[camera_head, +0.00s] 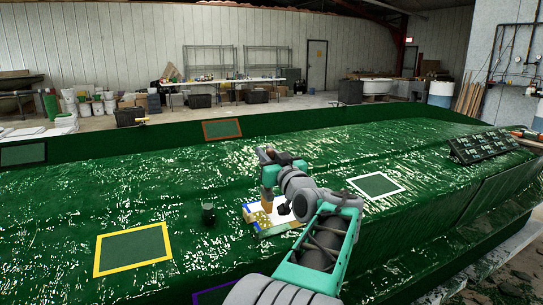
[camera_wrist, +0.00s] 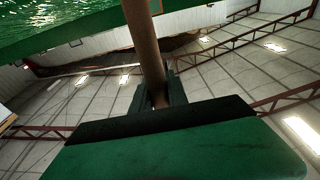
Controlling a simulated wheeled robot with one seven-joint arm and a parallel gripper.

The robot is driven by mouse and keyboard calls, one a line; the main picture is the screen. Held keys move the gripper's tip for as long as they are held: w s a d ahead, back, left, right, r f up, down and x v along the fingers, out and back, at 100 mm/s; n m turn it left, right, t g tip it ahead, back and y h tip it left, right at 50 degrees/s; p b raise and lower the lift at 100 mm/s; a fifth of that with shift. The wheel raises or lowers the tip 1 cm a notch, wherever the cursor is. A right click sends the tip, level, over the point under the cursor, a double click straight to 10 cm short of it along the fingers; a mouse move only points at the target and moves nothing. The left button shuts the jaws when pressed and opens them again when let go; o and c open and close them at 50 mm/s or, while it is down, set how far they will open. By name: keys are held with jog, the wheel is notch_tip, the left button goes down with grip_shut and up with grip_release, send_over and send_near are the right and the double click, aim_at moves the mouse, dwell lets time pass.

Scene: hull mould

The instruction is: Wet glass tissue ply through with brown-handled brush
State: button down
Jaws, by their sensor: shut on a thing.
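In the wrist view my gripper (camera_wrist: 160,95) is shut on a brown handle (camera_wrist: 143,40), which I take to be the brush's. A tan part (camera_head: 267,201) shows just below the gripper in the head view. Under it lies a pale patch (camera_head: 284,227) with yellowish areas and a blue edge, probably the ply. My arm hides part of this patch. Whether the brush touches it I cannot tell.
A small dark green pot (camera_head: 208,213) stands left of the patch. Yellow (camera_head: 133,249), white (camera_head: 375,185) and orange (camera_head: 222,129) outlined rectangles mark the mould. A dark rack (camera_head: 485,147) of small items sits at the right. The mould between them is mostly clear.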

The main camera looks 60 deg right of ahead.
jog(key=shift+f+b, duration=0.8)
jog(key=shift+b, duration=0.35)
dwell(0.6)
jog(key=shift+s+d+r, duration=0.1)
jog(key=shift+r, duration=0.65)
jog(key=s+d+p, duration=0.1)
jog(key=s+d, duration=0.3)
jog(key=d, duration=0.2)
jog(key=shift+d, duration=0.35)
jog(key=shift+w+f+b, duration=0.1)
jog(key=shift+f+b, duration=0.6)
jog(key=shift+b, duration=0.15)
jog(key=shift+r, duration=0.1)
dwell(0.3)
